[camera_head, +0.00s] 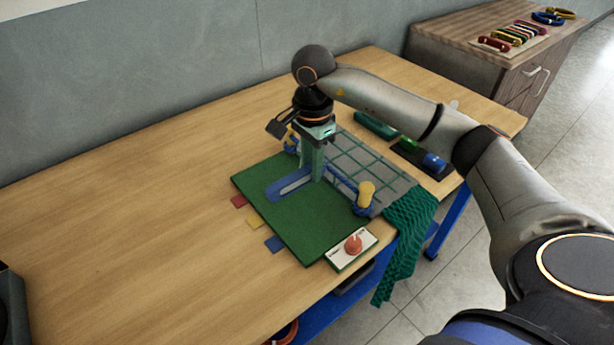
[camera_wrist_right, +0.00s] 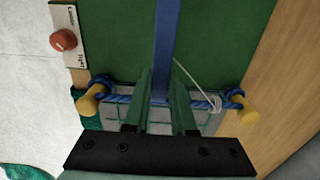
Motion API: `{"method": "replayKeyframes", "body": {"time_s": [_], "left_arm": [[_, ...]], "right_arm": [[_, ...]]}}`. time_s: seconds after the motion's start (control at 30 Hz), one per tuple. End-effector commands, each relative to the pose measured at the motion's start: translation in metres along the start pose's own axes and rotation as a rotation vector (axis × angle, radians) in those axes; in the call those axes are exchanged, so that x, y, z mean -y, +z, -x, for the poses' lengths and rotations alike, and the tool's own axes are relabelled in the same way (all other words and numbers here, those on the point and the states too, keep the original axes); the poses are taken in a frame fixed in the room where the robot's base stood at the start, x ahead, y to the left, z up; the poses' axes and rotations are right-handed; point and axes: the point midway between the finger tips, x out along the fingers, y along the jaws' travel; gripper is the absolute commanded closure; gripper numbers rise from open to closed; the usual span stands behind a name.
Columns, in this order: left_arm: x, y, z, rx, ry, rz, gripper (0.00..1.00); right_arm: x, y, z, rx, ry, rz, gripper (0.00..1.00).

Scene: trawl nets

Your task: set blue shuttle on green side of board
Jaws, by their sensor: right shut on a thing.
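The blue shuttle (camera_head: 290,186) is a long flat blue piece with a pale slot, lying level over the green side of the board (camera_head: 310,222). I cannot tell whether it touches the board. My right gripper (camera_head: 318,176) points down from above and is shut on the shuttle. In the right wrist view the shuttle (camera_wrist_right: 167,45) runs up between the two green fingers (camera_wrist_right: 160,88); the fingers hide part of it. My left gripper is not in view.
A blue rope (camera_wrist_right: 130,99) runs between two yellow pegs (camera_head: 365,193) beside a grey gridded area (camera_head: 362,165). A panel with a red knob (camera_head: 353,244) sits at the front corner. Green netting (camera_head: 408,225) hangs over the edge.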

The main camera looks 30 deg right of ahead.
Motion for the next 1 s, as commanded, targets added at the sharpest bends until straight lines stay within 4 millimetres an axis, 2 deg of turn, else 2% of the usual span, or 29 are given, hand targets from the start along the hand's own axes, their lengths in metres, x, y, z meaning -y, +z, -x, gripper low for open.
{"method": "replayKeyframes", "body": {"time_s": [0.1, 0.3, 0.5, 0.9, 0.93, 1.0], "left_arm": [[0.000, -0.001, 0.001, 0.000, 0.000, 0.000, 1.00], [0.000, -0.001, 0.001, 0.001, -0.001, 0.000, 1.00], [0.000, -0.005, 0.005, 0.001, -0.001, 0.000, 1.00], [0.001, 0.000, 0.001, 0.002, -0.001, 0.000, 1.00], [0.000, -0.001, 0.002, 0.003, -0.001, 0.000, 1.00], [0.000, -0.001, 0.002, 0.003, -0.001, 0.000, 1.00]], "right_arm": [[0.010, -0.001, -0.012, 0.002, 0.001, 0.000, 1.00], [0.018, -0.002, -0.023, 0.000, 0.002, -0.001, 1.00], [0.017, -0.002, -0.050, 0.001, 0.004, 0.000, 1.00], [0.018, -0.003, -0.057, 0.000, -0.001, 0.000, 1.00], [0.018, -0.003, -0.055, 0.000, -0.001, 0.000, 0.73], [0.018, -0.002, -0.055, 0.000, -0.001, 0.000, 0.65]]}}
